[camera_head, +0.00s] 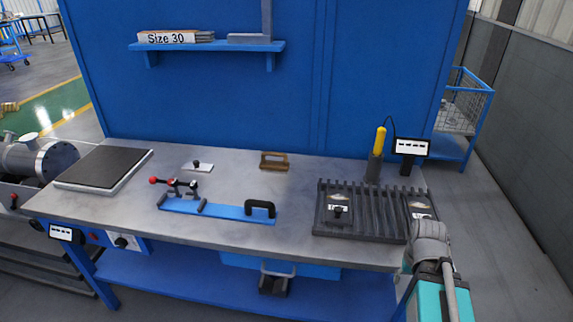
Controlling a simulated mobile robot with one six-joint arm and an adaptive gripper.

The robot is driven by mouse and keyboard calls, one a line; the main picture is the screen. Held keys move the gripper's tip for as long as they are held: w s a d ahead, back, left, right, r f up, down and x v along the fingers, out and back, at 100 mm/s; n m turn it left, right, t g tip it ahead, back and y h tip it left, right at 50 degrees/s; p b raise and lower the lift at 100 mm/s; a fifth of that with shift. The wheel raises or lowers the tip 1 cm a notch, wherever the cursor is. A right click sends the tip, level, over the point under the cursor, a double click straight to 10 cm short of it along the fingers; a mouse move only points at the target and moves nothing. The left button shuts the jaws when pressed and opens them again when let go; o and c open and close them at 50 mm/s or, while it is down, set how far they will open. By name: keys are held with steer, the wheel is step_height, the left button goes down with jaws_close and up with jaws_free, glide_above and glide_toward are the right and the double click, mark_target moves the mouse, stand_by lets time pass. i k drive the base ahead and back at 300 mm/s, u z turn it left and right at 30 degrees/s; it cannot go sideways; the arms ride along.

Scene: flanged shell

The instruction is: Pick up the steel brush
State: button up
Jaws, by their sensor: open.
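A brown wooden-looking piece with a handle-like opening (274,161) rests on the grey workbench top (235,170), near its back and middle. It is the thing that looks most like the steel brush, but its bristles are too small to make out. Part of my arm shows at the lower right, beyond the bench's front right corner and well apart from that piece. My gripper's fingers cannot be seen.
A blue bar with a black handle (226,210) and a red-knobbed clamp (173,184) lie in front. A dark slotted rack (372,216) fills the right side, with a yellow-handled tool (377,155) behind it. A dark plate (103,166) lies left. The blue back panel (300,90) rises behind.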

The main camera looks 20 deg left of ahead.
mark_target(265, 166)
steer(key=z, duration=0.55)
steer(key=k, duration=0.95)
steer(key=u, duration=0.85)
steer(key=i, duration=0.5)
